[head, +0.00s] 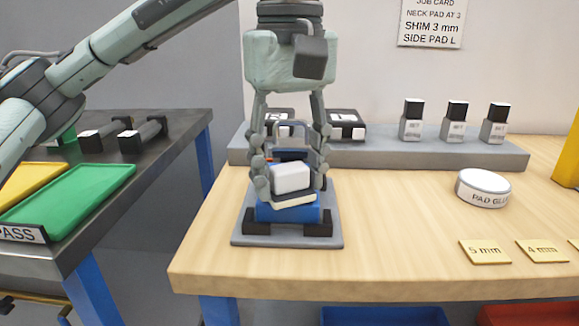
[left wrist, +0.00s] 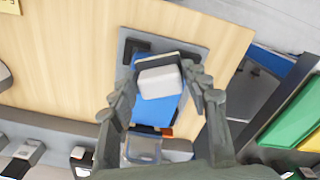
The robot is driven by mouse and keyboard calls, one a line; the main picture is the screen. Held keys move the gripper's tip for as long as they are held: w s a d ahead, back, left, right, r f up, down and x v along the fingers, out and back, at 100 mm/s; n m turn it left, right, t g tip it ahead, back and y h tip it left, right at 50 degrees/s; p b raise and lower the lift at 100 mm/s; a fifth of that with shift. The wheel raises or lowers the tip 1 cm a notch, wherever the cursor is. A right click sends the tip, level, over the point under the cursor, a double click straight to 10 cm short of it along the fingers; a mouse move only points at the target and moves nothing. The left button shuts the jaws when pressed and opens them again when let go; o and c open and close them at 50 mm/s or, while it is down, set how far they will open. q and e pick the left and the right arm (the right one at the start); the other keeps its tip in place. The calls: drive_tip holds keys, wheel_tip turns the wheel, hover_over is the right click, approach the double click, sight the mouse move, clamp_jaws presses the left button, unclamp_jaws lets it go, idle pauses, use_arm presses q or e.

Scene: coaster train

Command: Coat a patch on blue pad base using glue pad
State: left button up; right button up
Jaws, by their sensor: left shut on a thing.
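My left gripper (head: 291,172) points down over the fixture and is shut on a white block with a cream lower layer (head: 292,180). The white block also shows between the fingertips in the left wrist view (left wrist: 158,83). Directly below it is the blue pad base (head: 290,213), seated between black corner blocks on a grey plate (head: 288,240). The block looks slightly tilted and overlaps the blue top; whether they touch is unclear. A round white tin labelled PAD GLUE (head: 484,188) stands at the right of the table. My right gripper is not in view.
Gold shim plates (head: 485,252) lie at the front right. A dark side table with a green tray (head: 75,192) stands left. The wooden middle is clear.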

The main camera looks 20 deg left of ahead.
sight(292, 147)
use_arm(q)
drive_tip(key=shift+f, duration=0.3)
drive_tip(key=shift+w+a+r, duration=0.15)
drive_tip(key=shift+w, duration=0.45)
drive_tip(key=shift+w+a+p, duration=0.3)
drive_tip(key=shift+w+p, duration=0.1)
drive_tip(key=shift+w, duration=0.6)
drive_tip(key=shift+w+a+p, duration=0.3)
drive_tip(key=shift+w+p, duration=0.1)
drive_tip(key=shift+w, duration=0.65)
drive_tip(key=shift+w+a+p, duration=0.3)
drive_tip(key=shift+w+p, duration=0.1)
drive_tip(key=shift+w, duration=0.7)
drive_tip(key=shift+a, duration=0.1)
